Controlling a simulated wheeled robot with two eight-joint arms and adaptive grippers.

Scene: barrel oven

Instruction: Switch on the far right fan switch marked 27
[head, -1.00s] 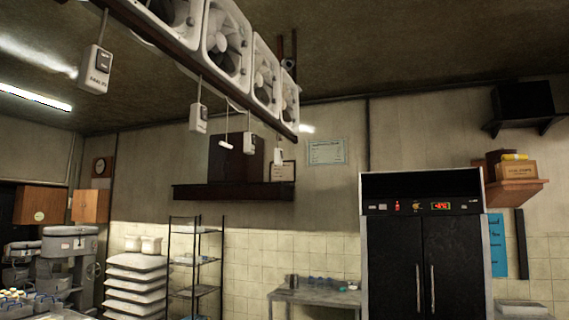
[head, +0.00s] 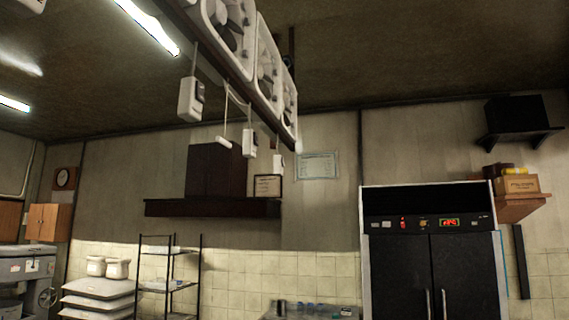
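A row of white fans (head: 228,32) hangs from a dark rail (head: 235,75) under the ceiling in the head view. White switch boxes hang on cords below it. One box (head: 190,98) is nearer and larger, another box (head: 249,142) is in the middle, and the rightmost box (head: 278,163) is small and distant. A white pull handle (head: 223,143) hangs between the first two. A white piece (head: 35,4) is cut off at the top left edge. The number markings are too small to read. Neither gripper is in view.
A dark wall shelf (head: 212,208) is beyond the switches. A black two-door cabinet (head: 430,265) stands at right. A wire rack (head: 168,280) and stacked white trays (head: 98,297) are at lower left. The space around the hanging boxes looks open.

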